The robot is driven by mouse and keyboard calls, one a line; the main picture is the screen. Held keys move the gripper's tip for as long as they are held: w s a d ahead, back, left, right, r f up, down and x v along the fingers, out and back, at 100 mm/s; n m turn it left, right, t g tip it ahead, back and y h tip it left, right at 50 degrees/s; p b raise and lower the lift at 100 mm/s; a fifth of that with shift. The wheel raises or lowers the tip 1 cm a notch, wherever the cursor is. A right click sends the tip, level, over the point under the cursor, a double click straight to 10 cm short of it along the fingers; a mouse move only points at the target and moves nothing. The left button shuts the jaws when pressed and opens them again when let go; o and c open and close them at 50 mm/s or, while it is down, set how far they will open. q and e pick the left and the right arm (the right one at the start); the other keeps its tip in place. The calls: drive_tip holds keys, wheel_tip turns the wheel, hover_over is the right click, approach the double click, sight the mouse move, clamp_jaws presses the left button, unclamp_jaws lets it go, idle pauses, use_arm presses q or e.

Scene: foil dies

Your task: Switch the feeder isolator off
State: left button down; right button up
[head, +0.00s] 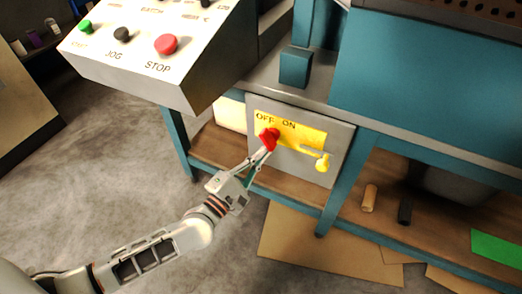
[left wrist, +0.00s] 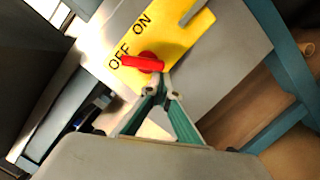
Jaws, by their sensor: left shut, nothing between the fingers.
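The feeder isolator is a red rotary handle (head: 269,138) on a yellow plate (head: 309,137) marked OFF and ON, set on a grey panel (head: 255,104). In the left wrist view the red handle (left wrist: 143,64) has its long end toward the OFF mark. My left gripper (head: 268,150) is shut and empty, with its fingertips at the handle's lower side. In the left wrist view the fingertips (left wrist: 156,88) are just below the handle's hub; I cannot tell whether they touch it. My right gripper is not in view.
A sloped control box with a red STOP button (head: 166,44) overhangs at upper left. Teal legs (head: 346,182) frame the panel. A wooden shelf (head: 385,222) holds small cylinders. Open floor lies left.

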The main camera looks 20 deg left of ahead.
use_arm(q)
drive_tip(key=shift+s+d+r+n, duration=0.1)
drive_tip(key=shift+d+r+n, duration=0.05)
drive_tip(key=shift+d+n, duration=0.85)
drive_tip(key=shift+d+r+n+t, duration=0.2)
drive_tip(key=shift+d+n+t, duration=0.2)
drive_tip(key=shift+n, duration=0.4)
drive_tip(key=shift+r, duration=0.1)
drive_tip(key=v, duration=1.2)
drive_tip(key=shift+d, duration=0.2)
